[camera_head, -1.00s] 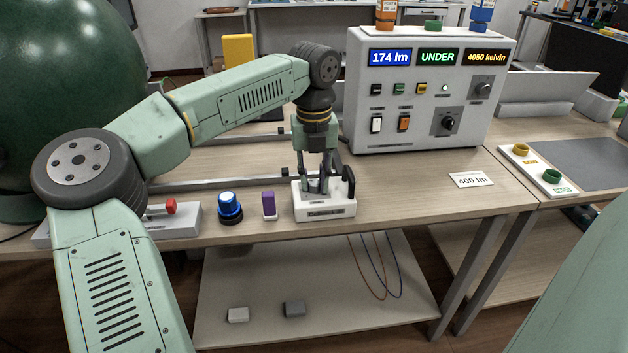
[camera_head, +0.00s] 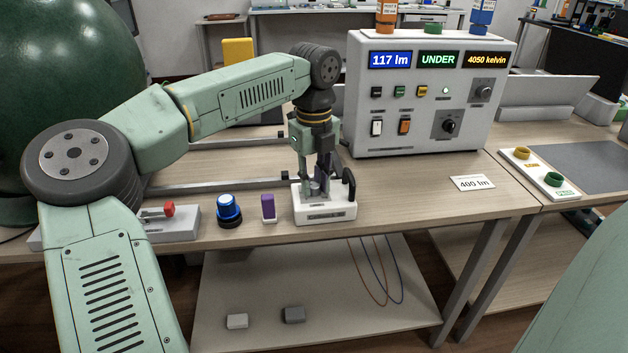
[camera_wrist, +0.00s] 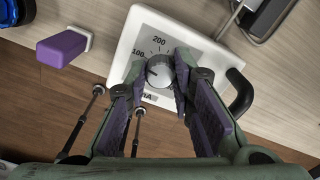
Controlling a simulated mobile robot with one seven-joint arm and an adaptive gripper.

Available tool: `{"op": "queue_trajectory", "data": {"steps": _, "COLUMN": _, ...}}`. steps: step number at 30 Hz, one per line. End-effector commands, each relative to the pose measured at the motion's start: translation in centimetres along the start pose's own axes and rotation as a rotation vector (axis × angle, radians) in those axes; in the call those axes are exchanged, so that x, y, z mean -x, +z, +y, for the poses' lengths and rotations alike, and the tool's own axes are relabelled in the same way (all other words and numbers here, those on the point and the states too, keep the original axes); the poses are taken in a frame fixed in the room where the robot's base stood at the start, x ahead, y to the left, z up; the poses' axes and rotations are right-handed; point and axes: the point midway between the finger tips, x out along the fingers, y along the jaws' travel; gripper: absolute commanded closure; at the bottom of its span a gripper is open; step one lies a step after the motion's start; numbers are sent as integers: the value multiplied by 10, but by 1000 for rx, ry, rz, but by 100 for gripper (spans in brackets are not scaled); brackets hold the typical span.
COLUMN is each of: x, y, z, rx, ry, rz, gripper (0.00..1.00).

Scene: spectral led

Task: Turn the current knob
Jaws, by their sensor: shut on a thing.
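The current knob (camera_wrist: 159,73) is a small grey dial on a white box (camera_wrist: 122,72), with a printed scale marked 100 and 200 around it in the wrist view. In the head view the white box (camera_head: 325,211) stands at the table's front edge. My gripper (camera_wrist: 167,73) is over the box, pointing down, with its fingers on either side of the knob, shut on it. In the head view my gripper (camera_head: 319,186) hides the knob. A black handle (camera_head: 349,184) stands on the box's right side.
The instrument panel (camera_head: 376,150) behind reads 117 lm, UNDER and 4050 kelvin. A card (camera_head: 472,183) reads 400 lm. A purple block (camera_head: 268,207), a blue button (camera_head: 228,208) and a red-knobbed switch (camera_head: 169,209) stand left of the box.

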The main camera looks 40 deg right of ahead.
Motion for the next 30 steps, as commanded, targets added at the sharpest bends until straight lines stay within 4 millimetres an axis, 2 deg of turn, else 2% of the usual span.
{"op": "queue_trajectory", "data": {"steps": 7, "x": 0, "y": 0, "z": 0, "rx": -1, "ry": 0, "rz": 0, "gripper": 100}}
{"op": "queue_trajectory", "data": {"steps": 8, "x": 0, "y": 0, "z": 0, "rx": -1, "ry": 0, "rz": 0, "gripper": 77}}
{"op": "queue_trajectory", "data": {"steps": 17, "x": 0, "y": 0, "z": 0, "rx": -1, "ry": 0, "rz": 0, "gripper": 57}}
{"op": "queue_trajectory", "data": {"steps": 26, "x": 1, "y": 0, "z": 0, "rx": -1, "ry": 0, "rz": 0, "gripper": 57}}
{"op": "queue_trajectory", "data": {"steps": 30, "x": 13, "y": 1, "z": 0, "rx": -1, "ry": -2, "rz": -2, "gripper": 57}}
